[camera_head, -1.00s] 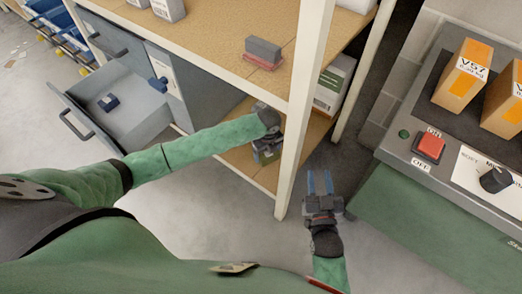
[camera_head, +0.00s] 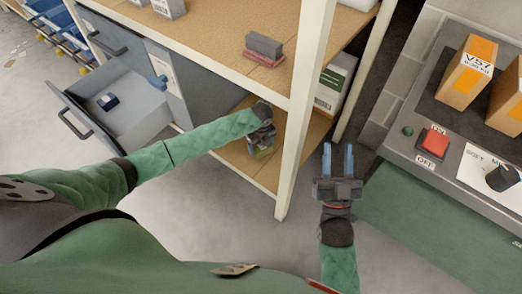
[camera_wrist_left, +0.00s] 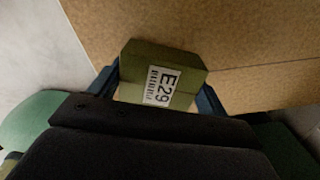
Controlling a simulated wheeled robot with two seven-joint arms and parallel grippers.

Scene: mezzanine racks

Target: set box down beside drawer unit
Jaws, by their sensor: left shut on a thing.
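A green box (camera_wrist_left: 160,75) with a white label reading E29 sits between the two fingers of my left gripper (camera_wrist_left: 158,88) in the left wrist view. The gripper is shut on it, above the brown lower shelf board (camera_wrist_left: 240,40). In the head view my left gripper (camera_head: 262,138) reaches over the lower shelf beside the drawer unit (camera_head: 150,75), and the box is mostly hidden below it. Whether the box touches the board cannot be told. The drawer unit has one drawer (camera_head: 125,115) pulled open. My right gripper (camera_head: 338,165) is open and empty, right of the white rack post.
A white rack post (camera_head: 305,100) stands between my two grippers. A white and green carton (camera_head: 335,82) stands at the right of the lower shelf. A grey and red block (camera_head: 263,48) lies on the upper shelf. A control panel (camera_head: 435,140) with orange-labelled boxes is at right.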

